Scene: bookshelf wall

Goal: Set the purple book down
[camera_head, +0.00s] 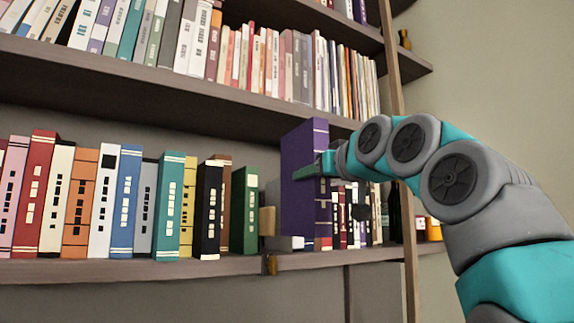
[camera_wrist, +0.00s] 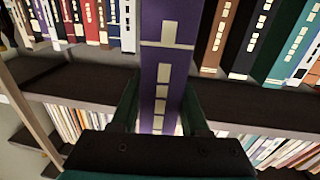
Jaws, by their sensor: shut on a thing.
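The purple book (camera_head: 299,205) is upright in the head view, at the gap in the middle shelf row, between a dark green book and thinner dark red and white books. Its lower end is close to the shelf board (camera_head: 345,257); I cannot tell whether it touches. My gripper (camera_head: 312,171) is shut on the book, reaching in from the right at about mid-height. In the wrist view, the purple book (camera_wrist: 164,70) runs down between the two dark fingers of my gripper (camera_wrist: 160,115). The far part of the book is hidden.
The dark green book (camera_head: 244,210) stands left of the purple book, beyond a small gap with a pale block (camera_head: 267,222). Thin books (camera_head: 350,215) stand close on the right, partly behind my arm. An upper shelf (camera_head: 180,92) runs above. A wooden upright post (camera_head: 397,110) is to the right.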

